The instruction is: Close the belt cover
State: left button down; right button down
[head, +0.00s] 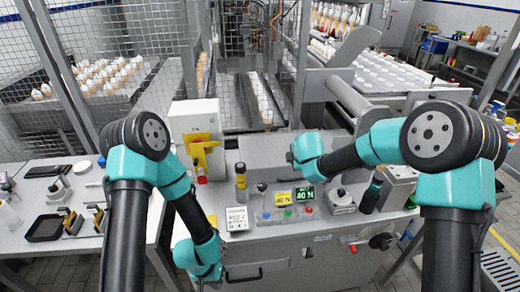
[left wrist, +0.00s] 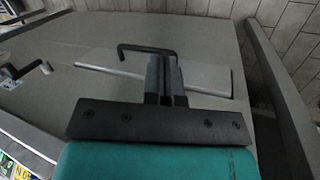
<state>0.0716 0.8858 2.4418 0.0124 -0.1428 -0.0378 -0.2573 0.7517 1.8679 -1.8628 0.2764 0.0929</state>
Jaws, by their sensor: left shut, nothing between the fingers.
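A grey, tilted, curved flap (head: 355,45) stands raised beside the roller and belt at the upper right in the head view; it may be the belt cover, but I cannot tell for sure. My left gripper (head: 205,282) is low at the front left of the grey cabinet. In the left wrist view my left gripper (left wrist: 166,62) is shut and empty, with its fingertips close to a black bar handle (left wrist: 145,49); I cannot tell whether they touch. My right gripper (head: 292,158) is above the control panel, pointing left, its jaws too small to read.
The control panel (head: 265,215) carries buttons, displays and a joystick. Trays of white cones (head: 110,75) are behind mesh. A side table (head: 75,170) on the left holds tools and a black tray.

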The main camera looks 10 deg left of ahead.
pick_arm(q)
jog(key=w+d+r+m+g+y, duration=0.1)
jog(key=w+d+r+m+g, duration=0.15)
jog(key=w+d+r, duration=0.4)
jog(key=w+d+r+m+g+y, duration=0.15)
jog(key=d+r+m, duration=0.25)
jog(key=r, duration=0.5)
jog(key=w+a+r+n+t, duration=0.1)
jog(key=w+r+n+t, duration=0.1)
jog(key=w+r, duration=0.6)
jog(key=w+a+r+n+t+y, duration=0.1)
jog(key=w+r+n, duration=0.3)
jog(key=w+r, duration=0.5)
jog(key=w+a+r+n+t+y, duration=0.1)
jog(key=w+a+r+n+t, duration=0.1)
jog(key=w+r, duration=0.7)
jog(key=w+n+t, duration=0.1)
jog(key=w, duration=0.4)
jog(key=shift+a+r, duration=0.15)
jog(key=shift+r, duration=0.1)
jog(key=shift+f, duration=0.15)
jog(key=shift+w+f, duration=0.15)
jog(key=shift+f, duration=3.25)
jog(key=shift+w+f, duration=0.1)
jog(key=shift+f, duration=3.25)
